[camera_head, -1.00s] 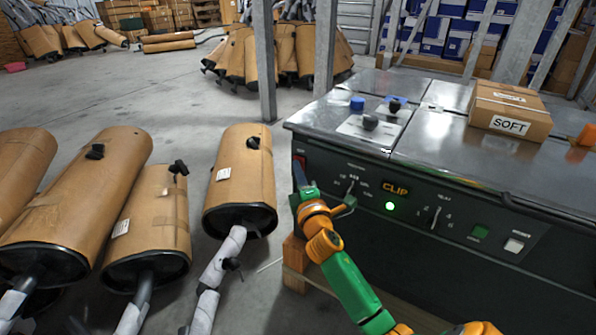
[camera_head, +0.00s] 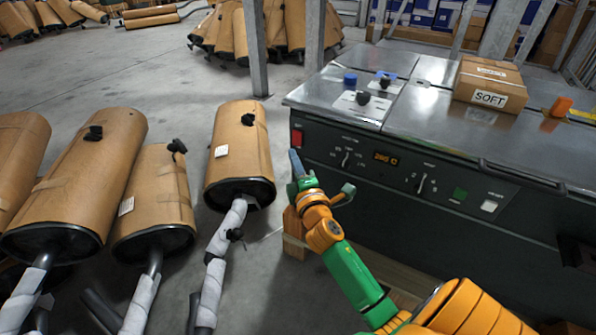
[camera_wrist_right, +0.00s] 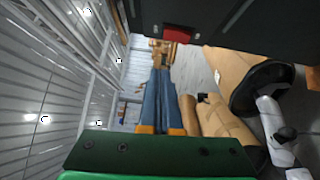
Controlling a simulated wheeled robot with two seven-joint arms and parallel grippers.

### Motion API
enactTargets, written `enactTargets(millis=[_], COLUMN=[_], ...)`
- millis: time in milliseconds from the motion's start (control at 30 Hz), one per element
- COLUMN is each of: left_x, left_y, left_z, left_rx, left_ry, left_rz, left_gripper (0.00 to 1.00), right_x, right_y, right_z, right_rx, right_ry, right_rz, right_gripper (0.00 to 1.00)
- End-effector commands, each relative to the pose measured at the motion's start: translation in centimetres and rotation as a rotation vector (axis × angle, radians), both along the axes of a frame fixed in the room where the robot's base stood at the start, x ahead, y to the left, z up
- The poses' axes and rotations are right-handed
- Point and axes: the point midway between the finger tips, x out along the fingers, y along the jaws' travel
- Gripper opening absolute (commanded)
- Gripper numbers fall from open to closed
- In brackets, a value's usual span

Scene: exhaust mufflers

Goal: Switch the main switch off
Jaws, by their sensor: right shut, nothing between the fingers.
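The main switch, a red rocker (camera_head: 297,138), sits at the left end of the dark machine's front panel (camera_head: 330,140). It also shows as a red block (camera_wrist_right: 178,34) at the top of the right wrist view. I cannot tell its rocker position. My right gripper (camera_head: 294,156) is shut and empty. Its blue-grey fingers point up just below the switch, seemingly apart from it. In the right wrist view, the closed fingers (camera_wrist_right: 160,75) lie together, below and left of the switch. The panel display (camera_head: 386,158) shows orange characters. My left gripper is not in view.
Knobs (camera_head: 346,159) and a green button (camera_head: 459,195) share the panel. A cardboard box marked SOFT (camera_head: 490,78) stands on the metal top. Several wrapped mufflers (camera_head: 240,150) stand on the floor to the left. A wooden block (camera_head: 293,225) lies below the gripper.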

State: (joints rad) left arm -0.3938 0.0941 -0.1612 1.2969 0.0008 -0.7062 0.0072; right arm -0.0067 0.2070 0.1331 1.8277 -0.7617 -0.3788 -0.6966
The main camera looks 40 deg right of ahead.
Motion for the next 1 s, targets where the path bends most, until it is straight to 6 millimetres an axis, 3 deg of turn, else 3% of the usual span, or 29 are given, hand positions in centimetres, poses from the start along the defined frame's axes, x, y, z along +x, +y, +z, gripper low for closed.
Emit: enactTargets(millis=[100,300,867,933,967,1000], left_x=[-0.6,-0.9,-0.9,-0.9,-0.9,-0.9], left_y=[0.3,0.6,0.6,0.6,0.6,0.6], left_z=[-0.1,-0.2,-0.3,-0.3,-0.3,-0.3], left_rx=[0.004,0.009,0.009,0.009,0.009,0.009], left_ry=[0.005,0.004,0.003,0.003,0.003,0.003], left_rz=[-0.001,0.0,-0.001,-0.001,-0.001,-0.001], left_gripper=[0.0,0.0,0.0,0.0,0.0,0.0], right_x=[-2.2,-4.8,-5.2,-5.2,-5.2,-5.3], right_y=[0.9,1.9,2.2,2.4,2.7,3.1], right_z=[0.3,0.5,0.4,-1.4,-3.0,-5.9], right_rx=[0.003,0.002,0.005,0.061,0.111,0.205], right_ry=[0.002,0.0,0.002,0.033,0.06,0.111], right_rz=[0.0,0.0,0.0,0.007,0.012,0.014], right_gripper=[0.0,0.0,0.0,0.0,0.0,0.0])
